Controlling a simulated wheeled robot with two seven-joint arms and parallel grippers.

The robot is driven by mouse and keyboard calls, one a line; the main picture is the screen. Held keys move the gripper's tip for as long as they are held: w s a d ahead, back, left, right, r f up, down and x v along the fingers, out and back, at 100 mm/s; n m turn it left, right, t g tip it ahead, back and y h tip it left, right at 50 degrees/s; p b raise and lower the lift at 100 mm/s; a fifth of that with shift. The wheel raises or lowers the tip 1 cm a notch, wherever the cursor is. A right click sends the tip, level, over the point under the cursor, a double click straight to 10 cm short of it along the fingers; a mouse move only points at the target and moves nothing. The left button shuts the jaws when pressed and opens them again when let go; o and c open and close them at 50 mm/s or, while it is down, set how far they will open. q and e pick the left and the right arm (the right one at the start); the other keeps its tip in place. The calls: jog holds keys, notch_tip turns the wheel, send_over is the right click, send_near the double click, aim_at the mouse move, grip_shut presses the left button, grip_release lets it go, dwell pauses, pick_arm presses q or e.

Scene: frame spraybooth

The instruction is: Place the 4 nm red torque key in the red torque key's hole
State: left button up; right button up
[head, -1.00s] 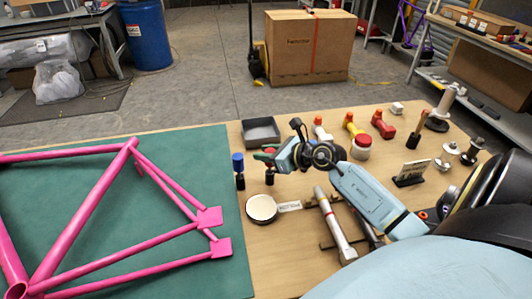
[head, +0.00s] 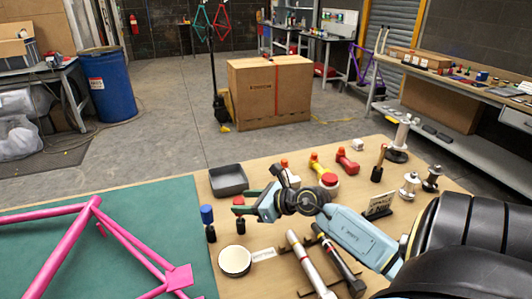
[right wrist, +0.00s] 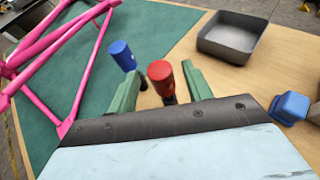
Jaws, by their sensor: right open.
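The red torque key (head: 239,201) has a red top and a dark lower part. It stands upright on the wooden tabletop, right of a similar blue-topped key (head: 208,214). My right gripper (head: 265,206) is open, just right of the red key in the head view. In the right wrist view the red key (right wrist: 160,72) appears between the two green fingers of the open gripper (right wrist: 160,85), with the blue key (right wrist: 122,55) beyond the left finger. I cannot tell whether a finger touches the red key. I cannot make out the red key's hole. My left gripper is not in view.
A grey tray (head: 228,190) lies behind the keys and a round white dish (head: 234,272) in front. Red and yellow tools (head: 320,165) stand farther back. A pink frame (head: 125,246) lies on the green mat (head: 60,272) at left.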

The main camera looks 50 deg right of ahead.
jog(key=v, duration=0.8)
dwell(0.4)
